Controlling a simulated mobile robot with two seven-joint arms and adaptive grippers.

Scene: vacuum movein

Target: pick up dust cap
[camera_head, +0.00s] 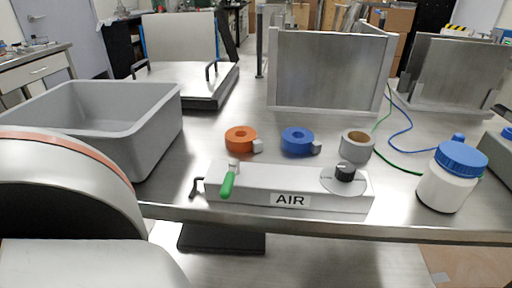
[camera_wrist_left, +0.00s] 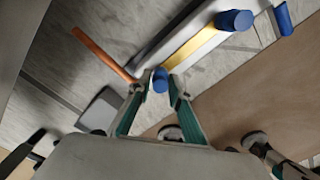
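In the left wrist view, a small blue cap (camera_wrist_left: 160,80), likely the dust cap, shows between the fingertips of my left gripper (camera_wrist_left: 156,84). It appears to be at the near end of a grey and yellow bar-like part. The teal-padded fingers stand apart, with some gap on the left side of the cap; I cannot tell whether the right fingertip touches it. In the head view, no left gripper and no dust cap can be made out.
A larger blue cylinder (camera_wrist_left: 235,20) is beyond the cap, with an orange bar (camera_wrist_left: 104,55) to the left. In the head view, the steel table bears a grey bin (camera_head: 150,128), an AIR panel (camera_head: 270,183), orange tape (camera_head: 240,138), blue tape (camera_head: 297,140) and a blue-lidded jar (camera_head: 446,190).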

